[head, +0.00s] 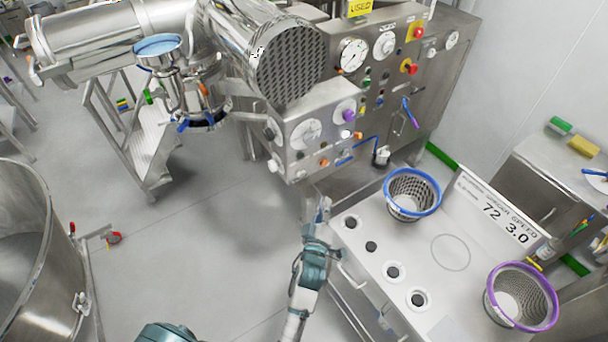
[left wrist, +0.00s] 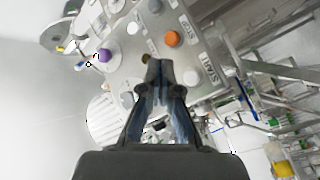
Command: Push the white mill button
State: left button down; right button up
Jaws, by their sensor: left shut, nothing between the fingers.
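The steel control panel (head: 304,130) with coloured buttons stands in the middle of the head view. It has a purple knob (head: 348,116), a white button (head: 346,134) and an orange button (head: 323,163). In the left wrist view the panel shows a purple knob (left wrist: 106,55), an orange button (left wrist: 172,39) and a white button (left wrist: 190,78) near a START label. I cannot tell which white button is the mill's. My left gripper (head: 323,206) is shut and empty, below and in front of the panel; its fingertips (left wrist: 158,68) appear between the buttons. Contact is not visible.
A bench (head: 352,221) at right holds a blue-rimmed basket (head: 413,208), a purple-rimmed basket (head: 520,312) and a display (head: 497,215). A perforated steel drum (head: 290,62) overhangs the panel. A large steel vessel (head: 30,290) stands at left. The floor between is clear.

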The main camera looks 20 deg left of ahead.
aim_at(302, 174)
pick_arm(q)
jog(key=shift+w+d+r, duration=0.15)
jog(key=shift+d+r, duration=0.05)
jog(key=shift+r, duration=0.25)
jog(key=w+a+p, duration=0.2)
jog(key=w+a, duration=0.3)
jog(key=a, duration=0.2)
jog(key=shift+f, duration=0.25)
jog(key=shift+w, duration=0.1)
jog(key=shift+a, duration=0.1)
dwell(0.8)
jog(key=shift+w+a+p, duration=0.25)
jog(key=shift+a+p, duration=0.05)
